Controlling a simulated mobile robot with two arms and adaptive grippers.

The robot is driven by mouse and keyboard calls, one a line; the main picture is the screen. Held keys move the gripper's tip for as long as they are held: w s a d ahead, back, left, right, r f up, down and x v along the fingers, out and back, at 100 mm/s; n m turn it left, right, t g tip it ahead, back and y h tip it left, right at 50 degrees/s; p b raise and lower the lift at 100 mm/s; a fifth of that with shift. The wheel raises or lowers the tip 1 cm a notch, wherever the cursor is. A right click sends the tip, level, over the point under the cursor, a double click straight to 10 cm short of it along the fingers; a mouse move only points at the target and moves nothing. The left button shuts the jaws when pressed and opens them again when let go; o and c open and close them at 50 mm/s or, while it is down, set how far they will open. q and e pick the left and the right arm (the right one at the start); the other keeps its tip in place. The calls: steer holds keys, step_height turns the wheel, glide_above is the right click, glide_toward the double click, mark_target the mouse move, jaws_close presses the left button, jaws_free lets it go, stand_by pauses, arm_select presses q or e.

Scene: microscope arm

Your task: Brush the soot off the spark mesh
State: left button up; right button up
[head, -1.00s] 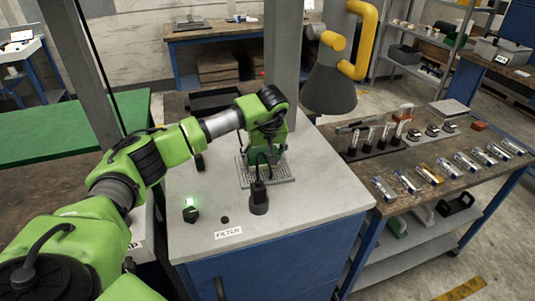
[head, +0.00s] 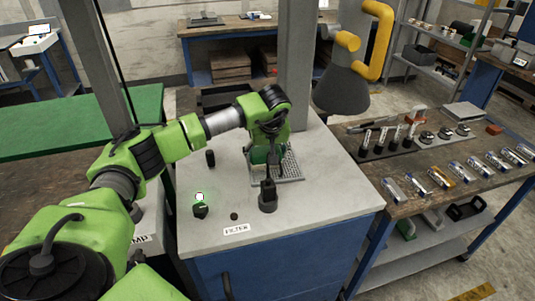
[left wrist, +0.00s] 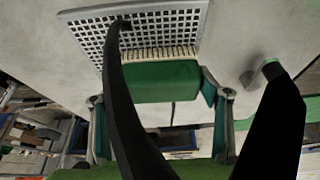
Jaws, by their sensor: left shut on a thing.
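The spark mesh (head: 291,166) is a pale perforated plate lying on the grey cabinet top. It also shows at the top of the left wrist view (left wrist: 190,20). My left gripper (head: 268,152) is over the mesh's left part. In the left wrist view my left gripper (left wrist: 160,98) is shut on a green brush (left wrist: 167,82). The brush's pale bristles (left wrist: 160,53) are at the mesh's near edge; whether they touch it I cannot tell. I cannot tell soot from the dark holes. My right gripper is not in view.
A black upright holder (head: 268,198) stands close in front of the mesh. A black knob with a lit green lamp (head: 200,206) and a FILTER label (head: 236,229) are on the cabinet top (head: 320,205). A grey hood (head: 341,92) hangs behind right.

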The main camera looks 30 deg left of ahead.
arm_select(q)
steer(key=shift+r+p, duration=1.65)
steer(key=shift+r, duration=0.9)
steer(key=shift+d, duration=0.1)
steer(key=s+d, duration=0.3)
steer(key=shift+f+p, duration=0.2)
steer(key=shift+p, duration=0.1)
steer(key=shift+a+f+b, duration=0.1)
steer(key=shift+f+b, duration=1)
steer(key=shift+f, duration=0.9)
steer(key=shift+f+b, duration=0.35)
steer(key=shift+f, duration=0.05)
steer(key=shift+w, duration=0.15)
steer(key=shift+w+d+r, duration=0.1)
steer(key=shift+w+d, duration=0.7)
steer(key=shift+d, duration=0.15)
